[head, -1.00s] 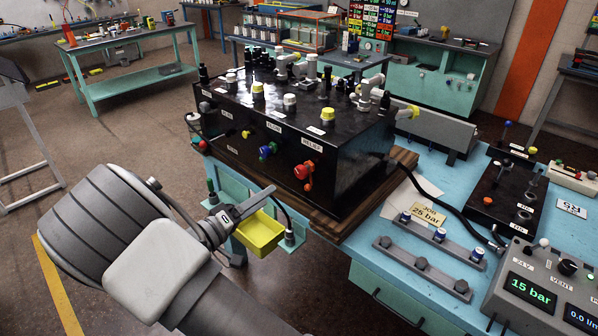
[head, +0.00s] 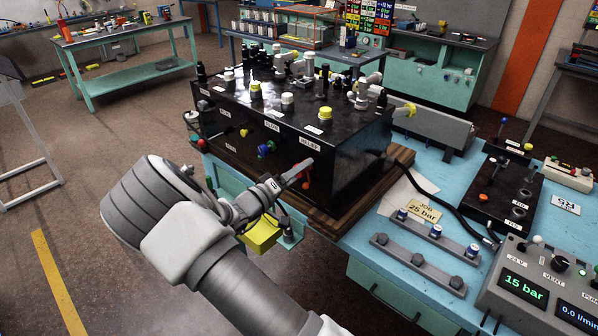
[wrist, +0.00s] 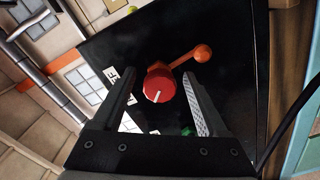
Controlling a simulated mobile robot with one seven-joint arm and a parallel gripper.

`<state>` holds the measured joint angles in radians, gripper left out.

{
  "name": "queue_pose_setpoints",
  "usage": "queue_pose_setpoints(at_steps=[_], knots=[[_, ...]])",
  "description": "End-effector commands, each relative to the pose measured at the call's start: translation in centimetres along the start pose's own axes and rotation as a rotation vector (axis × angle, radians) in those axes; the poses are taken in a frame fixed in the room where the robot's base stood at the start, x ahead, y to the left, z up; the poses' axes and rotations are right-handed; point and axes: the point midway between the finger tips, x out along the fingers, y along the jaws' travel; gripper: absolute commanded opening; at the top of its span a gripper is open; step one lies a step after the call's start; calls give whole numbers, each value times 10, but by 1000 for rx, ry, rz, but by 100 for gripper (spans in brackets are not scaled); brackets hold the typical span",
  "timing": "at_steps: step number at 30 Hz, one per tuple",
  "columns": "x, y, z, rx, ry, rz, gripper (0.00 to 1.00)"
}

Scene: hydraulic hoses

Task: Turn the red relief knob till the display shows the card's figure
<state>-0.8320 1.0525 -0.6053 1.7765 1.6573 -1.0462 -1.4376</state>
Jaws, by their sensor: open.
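The red relief knob (wrist: 159,85) sits on the front face of the black hydraulic block (head: 345,150). In the wrist view it has a pale pointer line and lies between the fingertips of my gripper (wrist: 158,88). An orange lever with a ball end (wrist: 202,53) reaches up and right from behind it. My gripper is open, with a gap on both sides of the knob. In the head view my gripper (head: 300,172) covers most of the knob. The display (head: 524,289) reads 15 bar. The job card (head: 422,211) reads 25 bar.
A blue knob (head: 266,149) and a yellow knob (head: 244,133) are left on the same face. A yellow bin (head: 263,236) hangs below my gripper. Fittings on rails (head: 418,264) and a black hose (head: 440,205) lie on the blue bench to the right.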

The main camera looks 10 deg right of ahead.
Motion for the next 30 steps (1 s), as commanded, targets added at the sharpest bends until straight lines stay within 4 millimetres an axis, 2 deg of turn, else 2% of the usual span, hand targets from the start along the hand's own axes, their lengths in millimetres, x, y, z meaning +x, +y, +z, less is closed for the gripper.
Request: queue_pose_setpoints(at_steps=[3,15,23,30], knots=[[0,0,0,0,0,0,74],[0,0,0,0,0,0,2],[0,-1,0,11,-1,0,0],[0,-2,1,101,-2,0,0]])
